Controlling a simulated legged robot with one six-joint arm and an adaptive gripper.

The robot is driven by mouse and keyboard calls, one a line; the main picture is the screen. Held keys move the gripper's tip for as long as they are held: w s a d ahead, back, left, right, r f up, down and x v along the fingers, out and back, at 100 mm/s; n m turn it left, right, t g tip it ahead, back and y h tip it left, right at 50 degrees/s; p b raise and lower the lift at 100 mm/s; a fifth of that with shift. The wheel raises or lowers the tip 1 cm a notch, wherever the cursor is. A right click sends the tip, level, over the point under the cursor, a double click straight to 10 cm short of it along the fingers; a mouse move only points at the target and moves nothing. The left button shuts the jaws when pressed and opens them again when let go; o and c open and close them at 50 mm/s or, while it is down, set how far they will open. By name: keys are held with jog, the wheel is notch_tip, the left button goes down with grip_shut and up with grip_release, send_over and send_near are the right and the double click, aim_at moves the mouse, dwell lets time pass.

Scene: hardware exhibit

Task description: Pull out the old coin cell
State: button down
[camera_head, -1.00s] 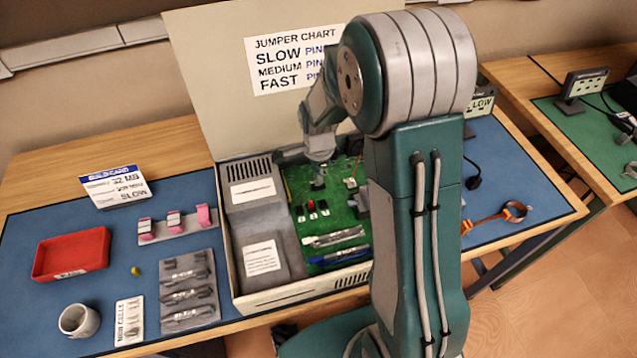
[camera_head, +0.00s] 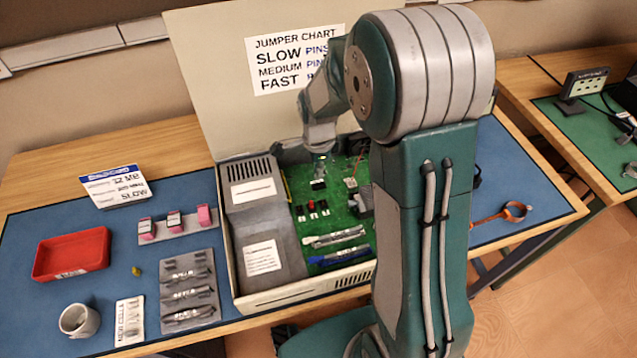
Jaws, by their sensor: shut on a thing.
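The open computer case (camera_head: 240,290) stands on the blue mat with its green board (camera_head: 345,225) exposed. My gripper (camera_head: 320,174) is over the upper part of the board, pointing down, and is shut on the old coin cell. The cell is too small and too covered by the fingers to make out clearly. A small dark socket (camera_head: 317,185) shows on the board just under the fingertips. I cannot tell whether the cell is fully clear of it.
The lid with the jumper chart (camera_head: 290,60) stands up behind the case. A red tray (camera_head: 72,255), grey cup (camera_head: 79,320), new-cell pack (camera_head: 129,321), memory pack (camera_head: 190,290) and pink-topped strip (camera_head: 177,223) lie left. An orange strap (camera_head: 505,212) lies right. My arm hides the case's right side.

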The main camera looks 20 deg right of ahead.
jog(key=shift+r, duration=0.15)
jog(key=shift+r, duration=2.6)
